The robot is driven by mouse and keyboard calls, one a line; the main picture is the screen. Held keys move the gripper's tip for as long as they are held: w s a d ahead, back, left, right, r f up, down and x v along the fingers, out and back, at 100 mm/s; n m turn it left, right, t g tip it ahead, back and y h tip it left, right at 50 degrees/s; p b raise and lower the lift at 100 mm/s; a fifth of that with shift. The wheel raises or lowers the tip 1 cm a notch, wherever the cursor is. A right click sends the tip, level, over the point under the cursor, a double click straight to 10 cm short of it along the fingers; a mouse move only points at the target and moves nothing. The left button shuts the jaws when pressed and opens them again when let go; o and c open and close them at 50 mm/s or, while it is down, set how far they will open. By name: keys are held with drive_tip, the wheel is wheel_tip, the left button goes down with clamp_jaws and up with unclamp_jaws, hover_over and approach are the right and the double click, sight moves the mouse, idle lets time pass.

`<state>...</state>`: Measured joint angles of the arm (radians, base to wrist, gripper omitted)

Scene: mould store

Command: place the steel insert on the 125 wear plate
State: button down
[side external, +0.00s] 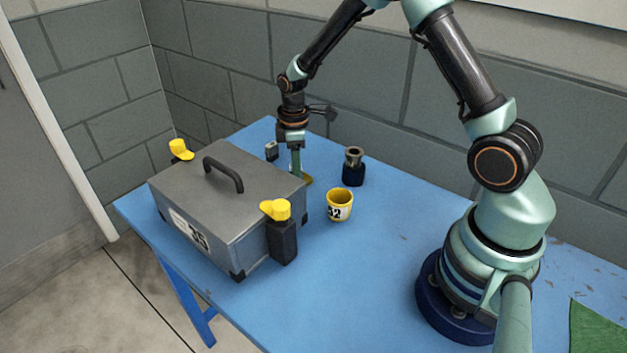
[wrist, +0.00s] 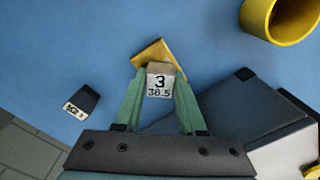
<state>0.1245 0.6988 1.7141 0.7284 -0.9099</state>
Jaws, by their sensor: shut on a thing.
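My gripper (wrist: 158,88) is shut on a small block, the steel insert (wrist: 159,82), whose pale face reads "3" and "36.5". It points down behind the large grey case in the side view (side external: 296,172). A yellow-brown plate (wrist: 152,52) lies on the blue table just beyond the insert in the wrist view, partly hidden by it; its edge also shows beside my fingers in the side view (side external: 308,180). No "125" is readable on it. I cannot tell whether the insert touches the plate. The insert is not distinguishable in the side view.
A grey case (side external: 270,180) marked 35, with a handle and yellow-topped latches, stands close in front of my gripper. A yellow cup (side external: 340,205), a dark cylinder with a metal top (side external: 353,172) and a small dark block (wrist: 82,101) stand nearby. A green cloth (side external: 597,328) lies lower right.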

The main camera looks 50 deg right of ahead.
drive_tip(key=shift+f, duration=0.1)
drive_tip(key=c, duration=0.5)
unclamp_jaws()
wheel_tip(320, 180, up, 11)
drive_tip(key=s+a+r+m+t, duration=0.2)
drive_tip(key=s+r+m, duration=0.2)
drive_tip(key=s+r, duration=0.2)
drive_tip(key=s+a+r+m+t, duration=0.3)
drive_tip(key=s+r+m, duration=0.2)
drive_tip(key=s, duration=0.4)
drive_tip(key=shift+s+a+r+t, duration=0.25)
drive_tip(key=shift+r+t, duration=0.05)
drive_tip(key=shift+r, duration=0.15)
